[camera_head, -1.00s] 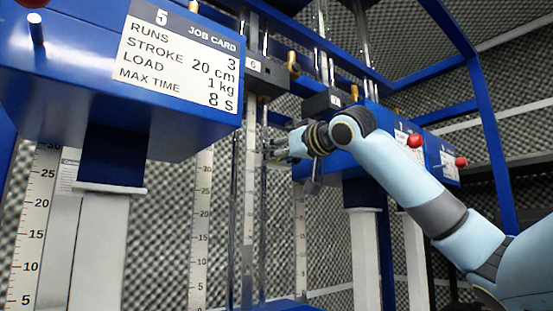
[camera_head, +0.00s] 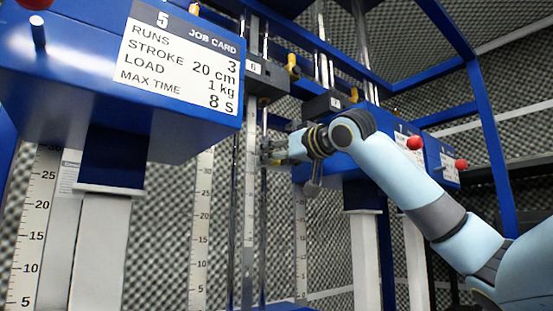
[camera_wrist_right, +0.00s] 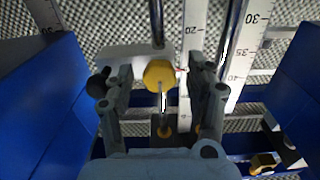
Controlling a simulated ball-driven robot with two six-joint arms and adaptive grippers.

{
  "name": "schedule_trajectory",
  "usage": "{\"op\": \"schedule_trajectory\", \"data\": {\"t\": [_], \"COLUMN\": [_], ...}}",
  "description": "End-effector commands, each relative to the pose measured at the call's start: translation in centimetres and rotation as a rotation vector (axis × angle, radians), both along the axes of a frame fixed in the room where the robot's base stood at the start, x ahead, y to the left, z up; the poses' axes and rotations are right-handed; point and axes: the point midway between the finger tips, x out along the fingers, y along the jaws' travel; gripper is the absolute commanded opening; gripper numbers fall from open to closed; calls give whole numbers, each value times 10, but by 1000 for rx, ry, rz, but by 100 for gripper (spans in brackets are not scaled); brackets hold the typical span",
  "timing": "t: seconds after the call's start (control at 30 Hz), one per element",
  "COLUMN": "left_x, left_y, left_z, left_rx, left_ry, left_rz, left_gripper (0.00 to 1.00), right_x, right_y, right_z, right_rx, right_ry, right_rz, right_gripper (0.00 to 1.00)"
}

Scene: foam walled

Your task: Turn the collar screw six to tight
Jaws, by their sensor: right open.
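My right gripper (camera_head: 272,151) reaches in from the right among the vertical rods, pointing left. In the right wrist view its two fingers (camera_wrist_right: 160,88) are apart. A round yellow screw head (camera_wrist_right: 160,73) with a pale slot or shaft shows between them, in front of a pale block (camera_wrist_right: 125,56); I see no clear finger contact. Whether the screw is tight cannot be told. In the head view the gripper hides this spot. A dark block with a small label 6 (camera_head: 253,67) sits above the gripper, with a yellow knob (camera_head: 293,64) at its right. My left gripper is out of view.
A blue housing with a job card marked 5 (camera_head: 180,55) fills the upper left. Another blue housing with red knobs (camera_head: 415,143) lies behind my right arm. Scale rulers (camera_head: 201,230) and metal rods stand close around the gripper. Blue walls flank it in the wrist view.

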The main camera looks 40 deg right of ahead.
Motion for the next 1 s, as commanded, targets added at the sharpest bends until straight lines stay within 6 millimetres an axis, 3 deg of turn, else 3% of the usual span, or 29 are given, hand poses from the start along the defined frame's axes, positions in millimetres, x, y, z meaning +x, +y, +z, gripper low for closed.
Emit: {"op": "schedule_trajectory", "data": {"t": [0.23,0.7,1.0], "left_x": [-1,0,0], "left_y": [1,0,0], "left_z": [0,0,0], "left_rx": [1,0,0], "left_ry": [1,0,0], "left_rz": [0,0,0], "left_gripper": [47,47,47], "right_x": [0,0,0], "right_y": [0,0,0], "right_z": [15,90,100], "right_rx": [3,3,0], "right_ry": [-6,-3,1], "right_rz": [-1,1,0], "right_gripper": [55,55,55]}}
